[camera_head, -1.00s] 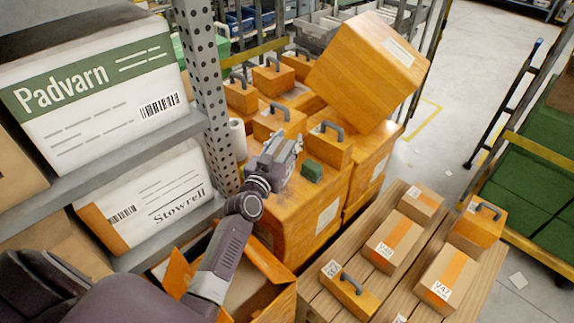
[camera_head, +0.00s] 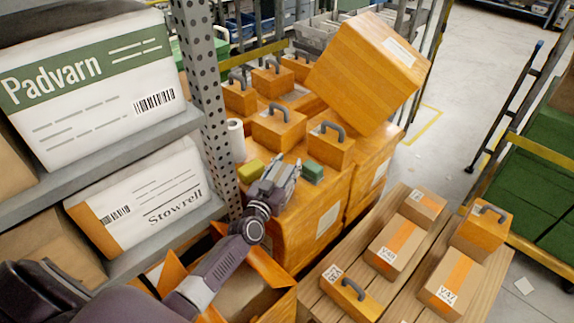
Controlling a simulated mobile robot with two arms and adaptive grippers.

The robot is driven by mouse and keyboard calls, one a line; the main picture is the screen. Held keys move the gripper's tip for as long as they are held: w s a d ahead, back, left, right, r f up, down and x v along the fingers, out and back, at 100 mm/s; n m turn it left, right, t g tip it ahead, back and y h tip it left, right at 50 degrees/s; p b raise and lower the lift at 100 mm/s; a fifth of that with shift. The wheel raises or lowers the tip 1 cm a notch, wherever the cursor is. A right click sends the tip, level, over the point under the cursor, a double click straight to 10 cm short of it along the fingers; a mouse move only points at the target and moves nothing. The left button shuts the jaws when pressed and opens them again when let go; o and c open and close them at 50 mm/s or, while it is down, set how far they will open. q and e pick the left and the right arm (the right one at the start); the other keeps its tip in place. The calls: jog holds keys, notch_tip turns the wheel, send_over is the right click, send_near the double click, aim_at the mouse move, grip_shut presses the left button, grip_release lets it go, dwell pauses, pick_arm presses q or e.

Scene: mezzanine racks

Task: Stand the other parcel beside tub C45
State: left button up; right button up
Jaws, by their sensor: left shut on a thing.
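My left gripper (camera_head: 284,174) is low over the big orange box top (camera_head: 282,208), between a small mustard block (camera_head: 251,169) and a small dark green block (camera_head: 313,171). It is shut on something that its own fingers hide. The green block is close to the right of the fingertips; I cannot tell if they touch. Orange cases with grey handles (camera_head: 279,128) (camera_head: 330,148) stand behind it. No label reading C45 can be made out. Taped brown parcels (camera_head: 395,246) (camera_head: 450,283) lie on the wooden slatted top at right. My right gripper is not in view.
A large orange box (camera_head: 367,72) rests tilted at the back. A perforated grey post (camera_head: 217,115) and shelves with white cartons (camera_head: 92,85) bound the left. A white roll (camera_head: 236,140) stands by the post. An open carton (camera_head: 262,312) is below my arm.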

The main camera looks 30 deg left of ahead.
pick_arm(q)
jog(key=o, duration=1.4)
jog(key=shift+f, duration=0.15)
